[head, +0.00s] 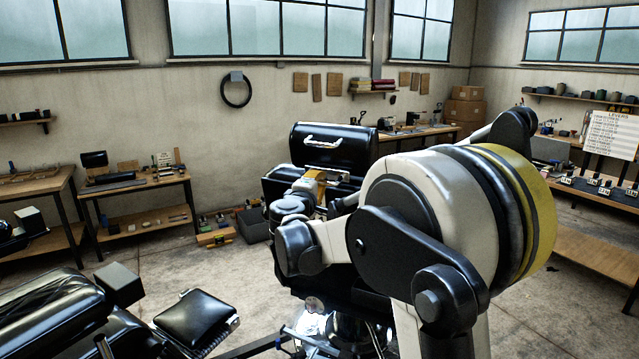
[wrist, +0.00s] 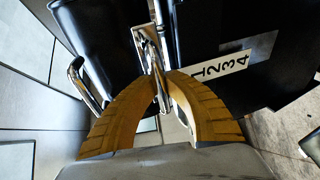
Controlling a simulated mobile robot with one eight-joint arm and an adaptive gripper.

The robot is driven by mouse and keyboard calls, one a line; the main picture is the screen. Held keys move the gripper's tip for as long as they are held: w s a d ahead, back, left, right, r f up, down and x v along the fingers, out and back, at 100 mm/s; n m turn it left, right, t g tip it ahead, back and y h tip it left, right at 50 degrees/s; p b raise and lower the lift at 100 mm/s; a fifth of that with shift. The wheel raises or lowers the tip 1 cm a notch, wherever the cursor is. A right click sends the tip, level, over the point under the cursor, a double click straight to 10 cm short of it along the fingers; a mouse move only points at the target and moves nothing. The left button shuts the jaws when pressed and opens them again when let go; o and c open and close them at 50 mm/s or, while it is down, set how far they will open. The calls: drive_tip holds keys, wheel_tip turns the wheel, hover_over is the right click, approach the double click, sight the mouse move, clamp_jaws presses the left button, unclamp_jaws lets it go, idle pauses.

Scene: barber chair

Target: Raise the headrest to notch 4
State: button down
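A scale plate marked 1 2 3 4 (wrist: 232,58) lies just right of the bar on a black surface. The current notch is unclear. A curved chrome bar (wrist: 88,88) is at the left.
My arm hides much of the chair. A black padded footrest (head: 196,318) is at the lower left. Workbenches with tools stand along the walls, including one at the left (head: 140,185) and one at the right (head: 590,245). Open floor lies left of the chair.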

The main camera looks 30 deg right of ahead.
wheel_tip(320, 180, up, 12)
drive_tip(key=s+a+p, duration=0.1)
drive_tip(key=p, duration=0.5)
drive_tip(key=shift+a+r+p, duration=0.15)
drive_tip(key=shift+a+p, duration=0.15)
drive_tip(key=shift+a, duration=0.1)
drive_tip(key=c, duration=1.4)
unclamp_jaws()
drive_tip(key=shift+s, duration=0.1)
drive_tip(key=shift+s+a, duration=0.1)
drive_tip(key=v, duration=1.2)
